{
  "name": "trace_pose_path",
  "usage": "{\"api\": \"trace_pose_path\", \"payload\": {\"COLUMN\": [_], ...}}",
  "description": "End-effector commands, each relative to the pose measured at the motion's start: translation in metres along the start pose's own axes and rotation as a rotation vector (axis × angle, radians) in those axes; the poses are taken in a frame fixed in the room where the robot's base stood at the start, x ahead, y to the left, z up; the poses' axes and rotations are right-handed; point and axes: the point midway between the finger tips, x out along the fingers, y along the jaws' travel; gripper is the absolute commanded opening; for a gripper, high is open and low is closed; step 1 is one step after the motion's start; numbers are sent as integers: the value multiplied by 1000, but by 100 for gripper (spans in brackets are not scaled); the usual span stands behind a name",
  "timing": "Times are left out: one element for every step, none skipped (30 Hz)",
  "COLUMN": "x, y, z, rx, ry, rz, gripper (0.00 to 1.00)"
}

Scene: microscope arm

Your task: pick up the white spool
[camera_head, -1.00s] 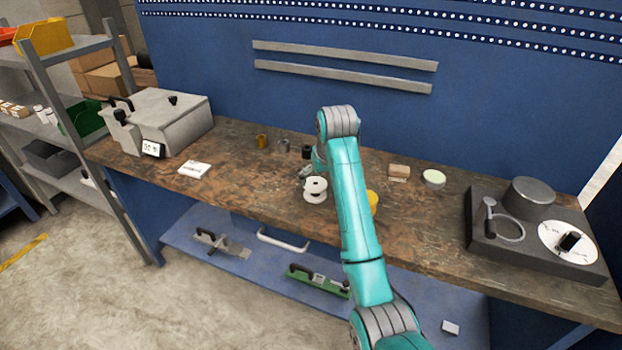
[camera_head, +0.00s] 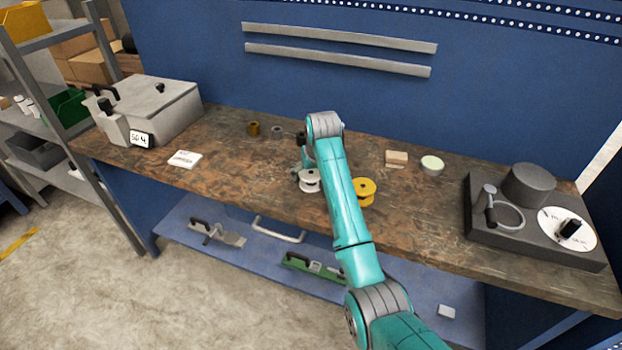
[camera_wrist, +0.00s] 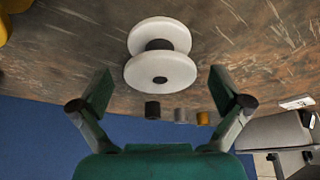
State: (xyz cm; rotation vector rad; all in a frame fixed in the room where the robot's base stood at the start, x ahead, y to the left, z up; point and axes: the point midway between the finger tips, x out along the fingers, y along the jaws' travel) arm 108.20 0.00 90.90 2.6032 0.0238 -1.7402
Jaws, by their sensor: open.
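The white spool (camera_head: 310,181) stands on the brown workbench (camera_head: 235,190), near its middle. In the wrist view the white spool (camera_wrist: 160,55) shows two white flanges and a dark core, ahead of and between my fingertips. My gripper (camera_wrist: 163,95) is open, with one finger on each side and bare space between them; I see no contact with the spool. In the head view my gripper (camera_head: 303,165) is partly hidden by my teal arm and sits just behind the spool.
A yellow spool (camera_head: 365,190) stands close to the right of the white one. Small cylinders (camera_head: 254,128) stand farther back. A grey machine (camera_head: 150,110) is at the left, a dark device (camera_head: 535,220) at the right. The bench front between is mostly clear.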

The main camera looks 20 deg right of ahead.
Motion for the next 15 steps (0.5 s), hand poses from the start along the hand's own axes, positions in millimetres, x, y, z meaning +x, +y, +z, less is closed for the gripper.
{"api": "trace_pose_path", "payload": {"x": [7,10,15,17,19,21,22,22,22,22,22,22,22,22,22], "y": [0,0,0,0,0,0,0,0,0,0,0,0,0,0,0], "z": [0,0,0,0,0,0,0,0,0,0,0,0,0,0,0], "rx": [0,0,0,0,0,0,0,0,0,0,0,0,0,0,0], "ry": [-3,-2,-2,-2,-1,0,0,1,1,1,1,1,1,1,1], "rz": [0,0,0,0,0,0,0,0,0,0,0,0,0,0,0], "gripper": [100,100,100,100,100,100,100,100,100,100,100,100,100,98,88]}}
